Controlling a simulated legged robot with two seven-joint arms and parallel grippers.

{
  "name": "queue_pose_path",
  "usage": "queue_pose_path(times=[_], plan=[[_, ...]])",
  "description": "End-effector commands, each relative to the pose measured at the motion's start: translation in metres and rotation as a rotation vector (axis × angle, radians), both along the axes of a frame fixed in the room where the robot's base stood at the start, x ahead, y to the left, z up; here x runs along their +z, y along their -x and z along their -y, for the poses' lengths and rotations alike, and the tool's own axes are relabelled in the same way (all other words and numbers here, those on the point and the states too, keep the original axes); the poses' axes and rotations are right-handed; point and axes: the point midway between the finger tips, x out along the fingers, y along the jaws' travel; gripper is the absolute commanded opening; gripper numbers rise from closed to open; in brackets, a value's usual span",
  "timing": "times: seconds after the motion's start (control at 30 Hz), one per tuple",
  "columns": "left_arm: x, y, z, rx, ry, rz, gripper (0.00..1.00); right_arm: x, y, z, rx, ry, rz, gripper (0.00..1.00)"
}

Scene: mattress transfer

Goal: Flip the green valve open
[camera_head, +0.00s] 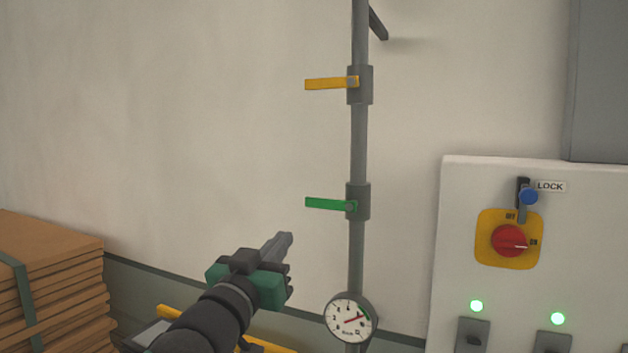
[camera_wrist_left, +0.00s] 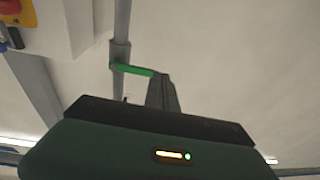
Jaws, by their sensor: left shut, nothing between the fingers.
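The green valve handle (camera_head: 328,204) sticks out level to the left from its grey valve body (camera_head: 358,202) on the vertical pipe (camera_head: 359,140). My left gripper (camera_head: 287,238) is shut and empty, below and to the left of the handle's free end in the head view. In the left wrist view the green handle (camera_wrist_left: 134,70) runs from the pipe toward the fingertips (camera_wrist_left: 160,80), close to its free end. I cannot tell whether they touch. My right gripper is not in view.
A yellow valve handle (camera_head: 330,84) is higher on the pipe, and a pressure gauge (camera_head: 350,318) is lower. A white control panel (camera_head: 535,260) with a red switch (camera_head: 509,240) stands at right. Stacked brown boards (camera_head: 50,275) are at left. The wall between is clear.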

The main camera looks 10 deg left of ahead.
Motion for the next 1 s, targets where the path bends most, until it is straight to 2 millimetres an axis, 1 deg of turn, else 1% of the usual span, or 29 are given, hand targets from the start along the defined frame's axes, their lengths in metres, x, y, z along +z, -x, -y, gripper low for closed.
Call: queue_pose_path(times=[0.03, 0.1, 0.2, 0.27, 0.53, 0.67, 0.77, 1.0], plan=[[0.03, 0.005, 0.006, -0.022, 0.003, 0.051, 0.0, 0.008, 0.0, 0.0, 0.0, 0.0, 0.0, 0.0], [0.054, 0.012, 0.013, -0.048, 0.006, 0.102, 0.0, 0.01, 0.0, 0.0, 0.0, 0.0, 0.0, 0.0], [0.071, 0.018, 0.019, -0.069, 0.008, 0.14, 0.0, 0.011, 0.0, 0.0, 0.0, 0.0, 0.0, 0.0], [0.074, 0.019, 0.02, -0.073, 0.009, 0.147, 0.0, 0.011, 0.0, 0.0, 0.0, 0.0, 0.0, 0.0], [0.073, 0.018, 0.02, -0.073, 0.009, 0.145, 0.0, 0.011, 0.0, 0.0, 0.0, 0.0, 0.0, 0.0], [0.077, 0.01, 0.023, -0.074, 0.009, 0.144, 0.0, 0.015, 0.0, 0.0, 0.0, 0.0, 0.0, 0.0], [0.083, -0.005, 0.027, -0.073, 0.01, 0.141, 0.0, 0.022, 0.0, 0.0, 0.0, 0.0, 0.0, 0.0], [0.102, -0.053, 0.044, -0.075, 0.012, 0.141, 0.0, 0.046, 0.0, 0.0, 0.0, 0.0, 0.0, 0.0]])
